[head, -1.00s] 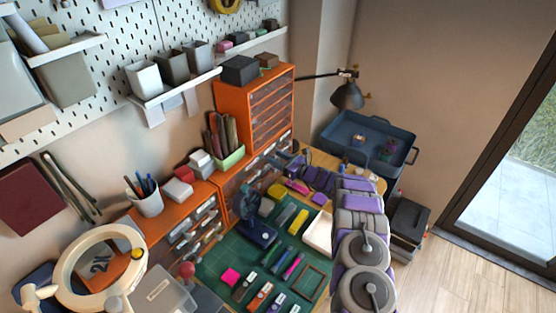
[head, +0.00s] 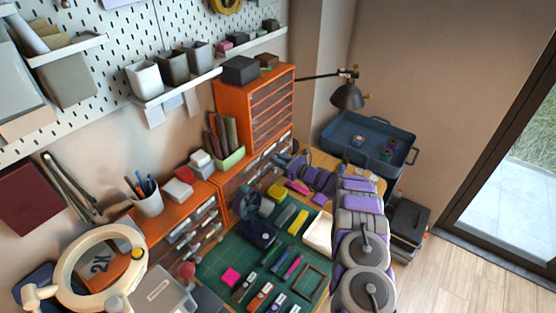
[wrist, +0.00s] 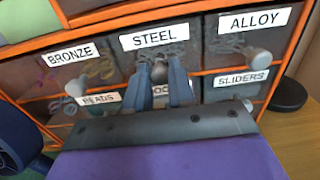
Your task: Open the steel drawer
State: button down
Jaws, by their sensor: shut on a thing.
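The steel drawer (wrist: 130,57) has a translucent grey front with a white STEEL label, in the upper row of the orange cabinet in the wrist view. It looks about level with its neighbours; a small gap cannot be made out. My gripper (wrist: 160,76) has its two blue-grey fingers on either side of the drawer's round knob (wrist: 159,70) and is shut on it. The fingers hide part of the drawer front and the label below. In the head view my gripper (head: 284,162) is at the cabinet front, small and partly hidden.
The bronze drawer (wrist: 68,78) is left of the steel one and the alloy drawer (wrist: 250,50) right, both with protruding knobs. In the head view a blue fan (head: 258,232) and a green mat (head: 225,258) with several tools lie near my arm.

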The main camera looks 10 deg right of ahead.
jog(key=p+v, duration=0.1)
jog(key=v, duration=1)
jog(key=shift+d, duration=0.2)
jog(key=shift+s, duration=0.1)
jog(key=c, duration=1)
grip_release()
jog(key=p+v, duration=0.2)
jog(key=v, duration=1.5)
jog(key=shift+s+d+p, duration=0.1)
jog(key=shift+d+p, duration=0.15)
jog(key=shift+p, duration=0.15)
jog(key=shift+a, duration=0.1)
